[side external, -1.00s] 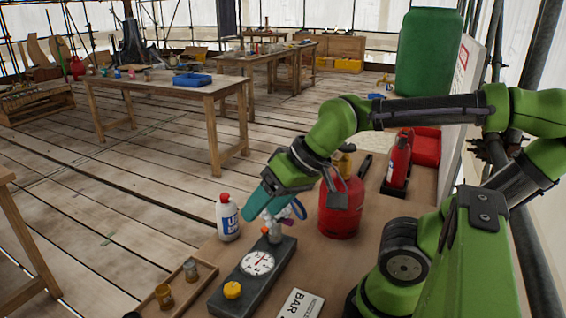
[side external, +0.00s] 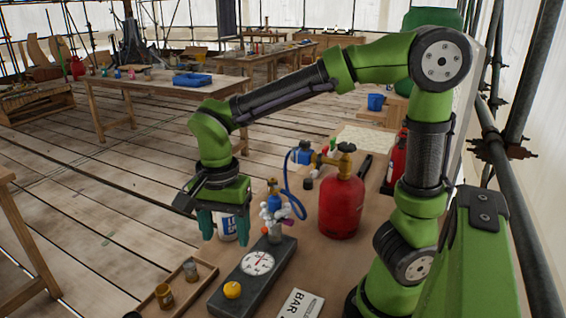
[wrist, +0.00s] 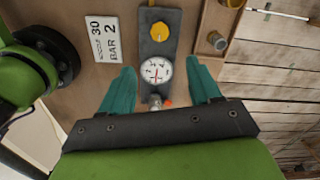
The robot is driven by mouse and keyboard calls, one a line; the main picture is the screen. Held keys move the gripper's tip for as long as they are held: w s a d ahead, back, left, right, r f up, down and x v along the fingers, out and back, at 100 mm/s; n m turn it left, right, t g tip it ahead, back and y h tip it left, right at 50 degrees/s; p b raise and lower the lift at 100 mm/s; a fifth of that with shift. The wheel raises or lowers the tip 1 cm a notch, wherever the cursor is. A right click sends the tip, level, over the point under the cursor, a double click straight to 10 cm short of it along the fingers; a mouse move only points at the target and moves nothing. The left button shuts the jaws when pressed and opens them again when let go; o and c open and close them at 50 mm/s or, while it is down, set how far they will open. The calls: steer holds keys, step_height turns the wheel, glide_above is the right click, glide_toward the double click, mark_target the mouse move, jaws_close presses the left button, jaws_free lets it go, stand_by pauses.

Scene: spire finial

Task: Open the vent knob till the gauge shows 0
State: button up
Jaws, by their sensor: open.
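The yellow vent knob (side external: 232,290) sits at the near end of a dark block (side external: 222,303). It also shows in the wrist view (wrist: 159,31), beyond my fingertips. The round white gauge (side external: 258,262) with a red needle is set in the same block; in the wrist view the gauge (wrist: 155,71) lies between my fingers in the picture. Its numbers are too small to read surely. My gripper (side external: 225,240) is open and empty, its teal fingers pointing down, up and left of the gauge in the side view. It touches neither knob nor gauge.
A valve fitting with a blue hose (side external: 290,185) rises behind the gauge, beside a red gas cylinder (side external: 341,208). A wooden tray (side external: 205,272) with small jars lies left. A "BAR 2" card (wrist: 104,40) lies beside the block.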

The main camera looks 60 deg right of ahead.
mark_target(233, 286)
step_height(233, 286, down, 14)
stand_by(0.4)
steer(key=c, duration=1.1)
steer(key=shift+o, duration=0.3)
